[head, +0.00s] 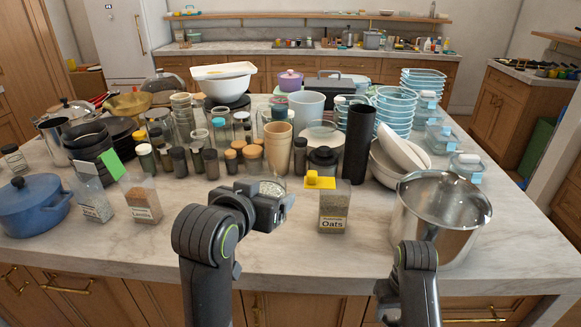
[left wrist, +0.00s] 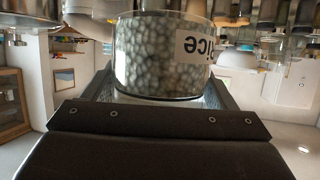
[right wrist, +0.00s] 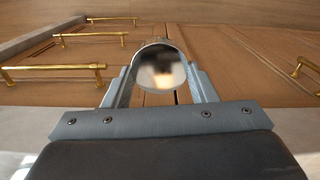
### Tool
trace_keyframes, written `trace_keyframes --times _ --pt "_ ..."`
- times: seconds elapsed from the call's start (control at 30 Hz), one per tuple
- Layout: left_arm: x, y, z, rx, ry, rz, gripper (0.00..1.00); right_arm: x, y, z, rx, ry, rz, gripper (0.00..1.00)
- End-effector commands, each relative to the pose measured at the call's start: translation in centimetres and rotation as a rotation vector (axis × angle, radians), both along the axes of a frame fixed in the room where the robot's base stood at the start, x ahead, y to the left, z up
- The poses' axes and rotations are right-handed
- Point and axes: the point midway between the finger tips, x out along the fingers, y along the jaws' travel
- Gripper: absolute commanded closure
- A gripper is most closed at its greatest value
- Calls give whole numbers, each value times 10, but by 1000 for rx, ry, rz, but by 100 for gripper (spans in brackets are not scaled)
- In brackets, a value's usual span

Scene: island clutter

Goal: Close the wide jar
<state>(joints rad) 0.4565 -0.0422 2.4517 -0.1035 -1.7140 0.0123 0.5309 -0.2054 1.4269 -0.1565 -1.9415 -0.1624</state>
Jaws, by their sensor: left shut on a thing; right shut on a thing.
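The wide jar (head: 272,187) is a clear jar of pale grains, mostly hidden behind my left gripper in the head view. Its top looks uncovered there. The left wrist view shows the jar (left wrist: 162,55) upside down, with a label ending in "ice". My left gripper (head: 268,203) is shut on the jar at the counter's front; I cannot tell whether the jar touches the counter. My right gripper (right wrist: 160,75) is shut on a shiny round metal piece (right wrist: 160,68), possibly a lid, in front of wooden drawers. The head view does not show these fingers clearly.
A large steel pot (head: 440,225) stands further right. Two labelled containers (head: 142,200) and a blue pot (head: 32,207) are at left. Several spice jars crowd behind. The counter's front strip (head: 300,255) is bare.

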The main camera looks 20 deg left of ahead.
Motion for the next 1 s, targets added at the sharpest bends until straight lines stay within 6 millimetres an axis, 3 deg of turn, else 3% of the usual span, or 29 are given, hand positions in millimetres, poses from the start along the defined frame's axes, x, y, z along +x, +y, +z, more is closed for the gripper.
trace_keyframes --times 0.27,1.0 --pt "-9 -15 -25 4 4 -171 67 0 0 0 0 0 0 72" --pt "-39 -82 -113 -3 4 -833 67 0 0 0 0 0 0 72"
